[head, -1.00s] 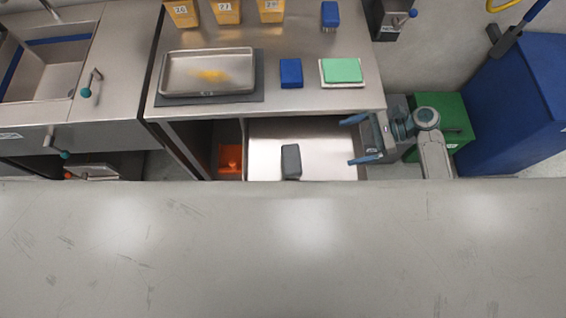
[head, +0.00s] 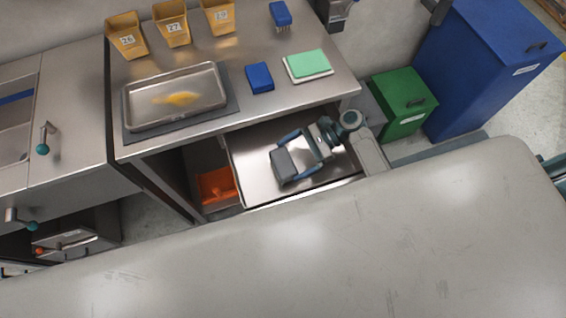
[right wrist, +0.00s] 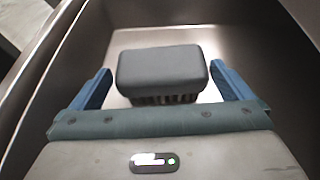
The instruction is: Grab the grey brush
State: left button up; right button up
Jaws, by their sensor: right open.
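The grey brush (head: 284,164) lies in an open metal drawer under the worktop; in the right wrist view the brush (right wrist: 164,72) shows its smooth grey back and bristles beneath. My right gripper (head: 286,158) reaches into the drawer from the right. Its blue fingers are open, one on either side of the brush; in the right wrist view the gripper (right wrist: 166,92) shows gaps between each finger and the brush. My left gripper is not in view.
The drawer (head: 245,180) has raised walls around the brush. An orange bin (head: 216,188) stands left of it. A green box (head: 403,92) stands to the right.

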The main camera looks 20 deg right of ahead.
aim_at(288, 160)
jog(key=x, duration=0.3)
jog(key=shift+a+p, duration=0.35)
jog(key=shift+a, duration=0.05)
jog(key=shift+d, duration=0.1)
jog(key=shift+c, duration=0.2)
jog(key=c, duration=0.6)
